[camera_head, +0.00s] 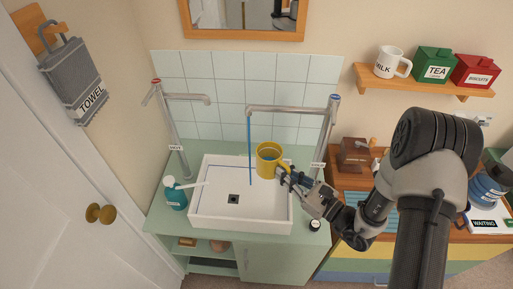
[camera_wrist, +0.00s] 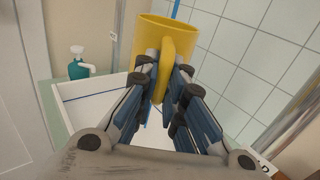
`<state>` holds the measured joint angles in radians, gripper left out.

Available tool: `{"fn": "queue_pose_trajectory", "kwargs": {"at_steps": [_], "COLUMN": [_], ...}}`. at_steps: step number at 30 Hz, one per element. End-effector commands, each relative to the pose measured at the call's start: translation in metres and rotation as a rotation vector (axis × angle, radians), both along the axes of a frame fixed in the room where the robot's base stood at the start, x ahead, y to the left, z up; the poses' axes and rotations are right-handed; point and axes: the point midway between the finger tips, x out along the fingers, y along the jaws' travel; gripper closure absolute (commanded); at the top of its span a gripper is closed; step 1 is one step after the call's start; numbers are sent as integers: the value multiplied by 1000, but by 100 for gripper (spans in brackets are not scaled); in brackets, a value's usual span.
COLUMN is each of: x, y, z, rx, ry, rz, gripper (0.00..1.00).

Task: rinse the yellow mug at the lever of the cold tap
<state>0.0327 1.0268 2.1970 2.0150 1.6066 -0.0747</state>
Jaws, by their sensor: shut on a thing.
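My gripper (camera_head: 284,172) is shut on the handle of the yellow mug (camera_head: 268,153), and holds it above the right part of the white basin (camera_head: 212,220). In the wrist view the handle of the mug (camera_wrist: 150,38) is between the fingertips (camera_wrist: 168,75); the mug looks roughly upright. The cold tap (camera_head: 328,130), right, has a blue-marked top and a long spout reaching left. A thin blue water stream (camera_head: 250,140) falls from it into the basin, passing just left of the mug. In the wrist view the stream (camera_wrist: 176,9) passes behind the mug.
The hot tap (camera_head: 170,120) with a red top stands left. A teal soap bottle (camera_head: 175,196) is at the basin's left edge. A mirror (camera_head: 243,33) hangs above; a shelf (camera_head: 420,82) with a milk mug and tins is at right. A wooden box (camera_head: 353,153) stands right of the counter.

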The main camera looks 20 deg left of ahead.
Motion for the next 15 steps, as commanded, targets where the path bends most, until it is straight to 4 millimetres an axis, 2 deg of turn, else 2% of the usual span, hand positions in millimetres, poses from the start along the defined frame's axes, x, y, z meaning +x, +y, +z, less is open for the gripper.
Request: {"fn": "queue_pose_trajectory", "kwargs": {"at_steps": [10, 15], "x": [-1, -9], "y": [-1, -10], "z": [2, 14], "rx": [1, 2], "ry": [-2, 0], "rz": [-1, -2], "gripper": [100, 100]}}
